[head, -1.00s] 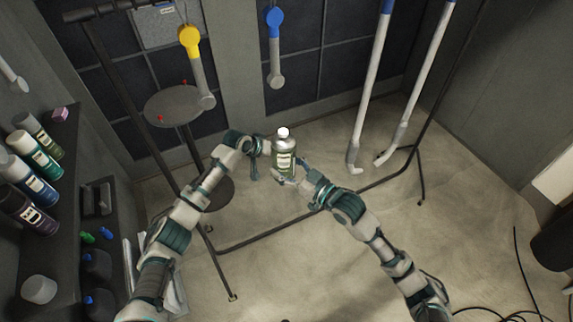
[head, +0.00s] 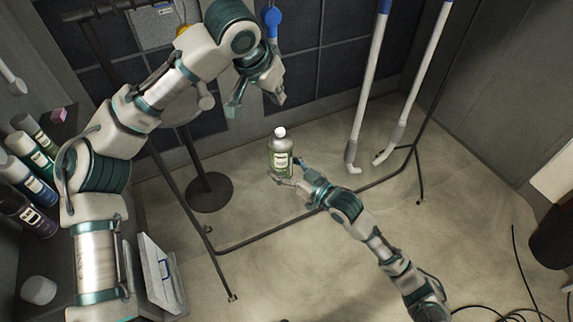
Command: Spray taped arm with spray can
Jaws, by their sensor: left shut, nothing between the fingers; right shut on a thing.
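The spray can (head: 281,157), green with a white cap and a pale label, stands upright in my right gripper (head: 288,181), which is shut on its lower part. My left gripper (head: 259,102) is raised at the upper middle, shut and empty, apart from the can. A hanging arm with a blue covered end (head: 273,20) is behind my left gripper, which hides its lower part. Two long pale arms with blue tops, one (head: 370,80) left of the other (head: 425,70), hang at the right.
A dark rack's foot bar (head: 300,225) crosses the floor. A round stand base (head: 209,192) is left of the can. Several cans (head: 35,185) stand on the left shelf. Cables (head: 520,285) lie at right. The floor at front middle is clear.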

